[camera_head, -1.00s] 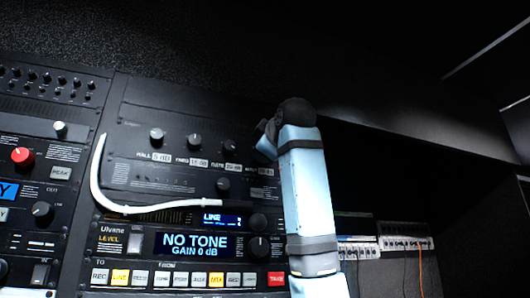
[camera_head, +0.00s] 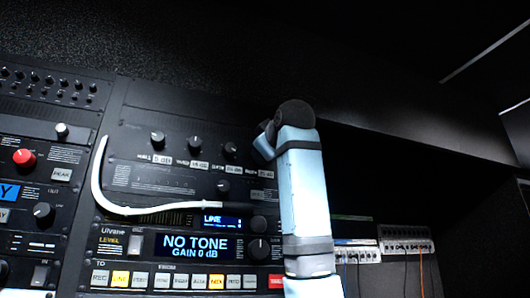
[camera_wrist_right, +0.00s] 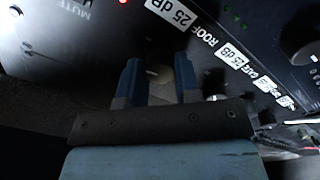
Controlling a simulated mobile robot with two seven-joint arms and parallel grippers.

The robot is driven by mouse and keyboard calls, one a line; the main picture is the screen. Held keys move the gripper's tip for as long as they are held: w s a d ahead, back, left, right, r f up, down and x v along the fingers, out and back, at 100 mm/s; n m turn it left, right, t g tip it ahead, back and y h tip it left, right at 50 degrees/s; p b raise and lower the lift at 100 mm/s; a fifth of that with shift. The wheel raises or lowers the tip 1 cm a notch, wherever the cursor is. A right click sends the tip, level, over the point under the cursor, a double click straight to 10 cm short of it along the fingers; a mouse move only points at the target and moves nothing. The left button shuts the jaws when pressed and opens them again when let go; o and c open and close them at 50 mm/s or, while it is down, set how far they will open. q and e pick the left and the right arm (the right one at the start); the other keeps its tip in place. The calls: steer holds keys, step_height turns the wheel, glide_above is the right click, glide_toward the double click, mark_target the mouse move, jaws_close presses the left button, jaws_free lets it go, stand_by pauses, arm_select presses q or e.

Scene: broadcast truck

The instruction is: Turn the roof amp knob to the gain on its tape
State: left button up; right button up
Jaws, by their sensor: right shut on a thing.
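The row of amp knobs is on the upper rack panel (camera_head: 130,120) in the head view, each with a white gain tape below it. The rightmost tape (camera_head: 266,174) is partly beside my right arm, which hides the knob above it. In the right wrist view the word ROOF is printed next to a tape (camera_wrist_right: 172,12) reading 25 dB. My right gripper (camera_wrist_right: 157,78) is shut on the roof amp knob (camera_wrist_right: 158,70), which is dark and only dimly visible between the fingers. Its pointer cannot be read. My left gripper is not in view.
Other knobs (camera_head: 195,143) stand close to the left on the same panel. A white curved cable-like piece (camera_head: 150,210) crosses the panel lower left. Below is a display (camera_head: 195,246) reading NO TONE, GAIN 0 dB, above a button row. A dark recess with cabled modules lies right.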

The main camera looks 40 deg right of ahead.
steer(key=o, duration=0.9)
steer(key=b+v, duration=0.4)
steer(key=v, duration=0.9)
steer(key=shift+s+a, duration=0.1)
steer(key=shift+s, duration=0.3)
